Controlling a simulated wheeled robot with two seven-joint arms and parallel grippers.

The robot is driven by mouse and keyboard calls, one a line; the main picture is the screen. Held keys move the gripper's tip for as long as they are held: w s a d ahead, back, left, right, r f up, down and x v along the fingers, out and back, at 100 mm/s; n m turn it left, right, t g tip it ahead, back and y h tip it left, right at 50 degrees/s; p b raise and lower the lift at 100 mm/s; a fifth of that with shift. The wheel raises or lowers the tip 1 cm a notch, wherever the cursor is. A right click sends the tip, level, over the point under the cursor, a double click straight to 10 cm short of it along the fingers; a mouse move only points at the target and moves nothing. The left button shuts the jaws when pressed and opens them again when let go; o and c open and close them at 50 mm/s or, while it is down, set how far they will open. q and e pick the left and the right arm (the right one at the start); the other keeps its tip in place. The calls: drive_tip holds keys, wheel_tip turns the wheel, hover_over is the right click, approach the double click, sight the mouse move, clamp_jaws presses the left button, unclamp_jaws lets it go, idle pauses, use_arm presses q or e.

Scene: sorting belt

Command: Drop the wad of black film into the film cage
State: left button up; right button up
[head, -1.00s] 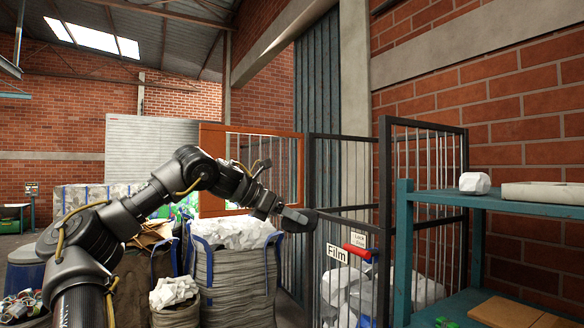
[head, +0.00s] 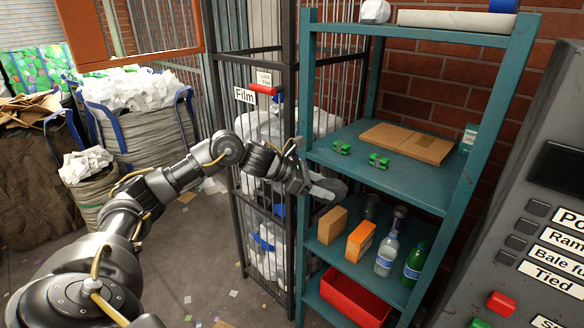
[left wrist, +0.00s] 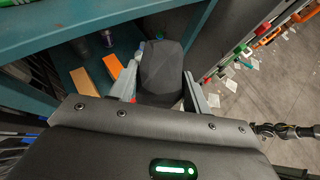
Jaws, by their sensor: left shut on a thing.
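The wad of black film (left wrist: 162,72) is a dark, faceted lump between the two fingers of my left gripper (left wrist: 160,92) in the left wrist view. In the head view my left gripper (head: 306,182) is shut on it, and the wad (head: 328,188) shows as a dark grey lump in front of the teal shelf, partly hidden by the gripper. The film cage (head: 291,90) is a dark barred frame with a "Film" sign, left of the shelf. Clear and white film shows inside it. My right gripper is not seen.
The teal shelf (head: 390,190) stands close right of the cage, holding flat cardboard, green pieces, boxes, bottles and a red bin (head: 350,295). A control panel (head: 530,220) is at the right. Full sacks (head: 150,135) stand at the left. Open floor lies between.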

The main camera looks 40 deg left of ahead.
sight(323, 203)
use_arm(q)
drive_tip(key=w+a+f+n+t+y, duration=0.3)
drive_tip(key=w+a+f+n+y, duration=0.35)
drive_tip(key=w+a+f, duration=0.2)
drive_tip(key=s+d+h, duration=0.1)
drive_tip(key=s+d, duration=0.1)
drive_tip(key=s+d+r+m+h, duration=0.1)
drive_tip(key=s+d, duration=0.1)
drive_tip(key=d, duration=0.1)
drive_tip(key=s+d+m+h, duration=0.1)
drive_tip(key=s+d, duration=0.1)
drive_tip(key=d, duration=0.1)
drive_tip(key=shift+s+d+r+m, duration=0.15)
drive_tip(key=shift+s+r+m, duration=0.1)
drive_tip(key=shift+s+r, duration=0.15)
drive_tip(key=s+d+m+g+h, duration=0.35)
drive_tip(key=s+d, duration=0.55)
drive_tip(key=s, duration=0.4)
drive_tip(key=s+d+f+m+b, duration=0.1)
drive_tip(key=s+f+b, duration=0.1)
drive_tip(key=f+b, duration=0.3)
drive_tip(key=s+d+f+m+h+b, duration=0.1)
drive_tip(key=s+d+f+b, duration=0.1)
drive_tip(key=f+b, duration=0.4)
drive_tip(key=shift+s+f+g, duration=0.25)
drive_tip(key=shift+f+g, duration=0.2)
drive_tip(key=shift+f, duration=0.05)
